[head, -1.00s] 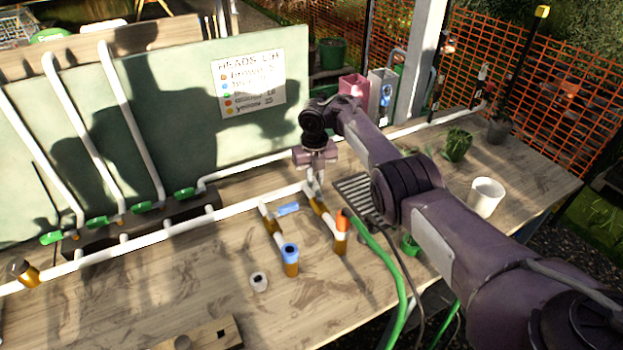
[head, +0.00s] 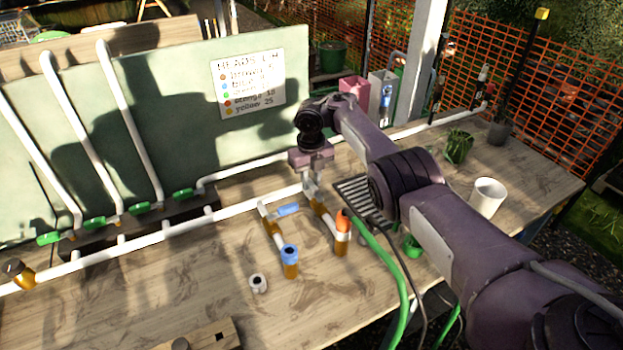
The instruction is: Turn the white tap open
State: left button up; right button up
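My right gripper (head: 311,185) points down at the right end of the white pipe (head: 250,207), where a brass branch (head: 322,212) leads to the orange-ended outlet (head: 342,229). Its small pale fingers overlap the pipe end. Whether they touch it, and how wide they are, is too small to tell. I cannot clearly make out a white tap handle; the spot under the fingers is partly hidden. A tap with a blue handle (head: 288,209) sits on the branch just left, above a blue-ended outlet (head: 290,254). My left gripper is not in view.
Several green-handled taps (head: 140,208) line the pipes at left. A green hose (head: 385,258) runs from near the orange outlet. A dark grate (head: 356,195), white cup (head: 487,197) and potted plant (head: 458,146) are right. A small pale ring (head: 258,284) lies on the open wooden bench (head: 190,290).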

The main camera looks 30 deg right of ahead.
aim_at(311, 183)
jog(key=shift+o, duration=1.4)
notch_tip(311, 183, up, 8)
jog(key=shift+f, duration=0.1)
